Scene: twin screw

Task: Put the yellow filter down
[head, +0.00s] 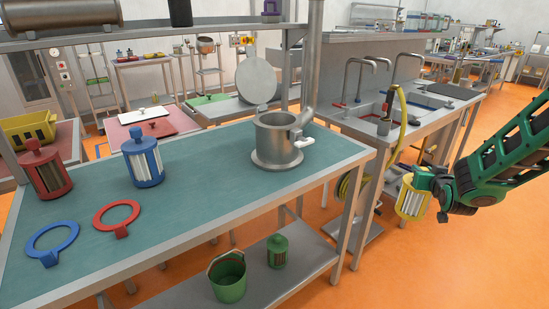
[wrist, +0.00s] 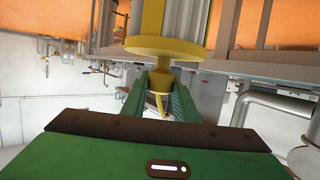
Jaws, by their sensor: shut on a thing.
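The yellow filter (head: 411,198) has a yellow frame with pale ribs. My gripper (head: 436,176) is shut on its top knob and holds it in the air, right of the teal-topped bench (head: 206,186) and in front of the sink. In the wrist view the yellow filter (wrist: 169,38) fills the top middle, its neck between the green fingers of my gripper (wrist: 159,98). The filter is clear of any surface that I can see. Its far end is cut off in the wrist view.
On the bench are a red filter (head: 47,172), a blue filter (head: 143,158), a blue ring (head: 53,243), a red ring (head: 117,215) and a steel housing (head: 277,140). The bench's front middle is clear. A yellow hose (head: 402,122) hangs at the sink (head: 386,108).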

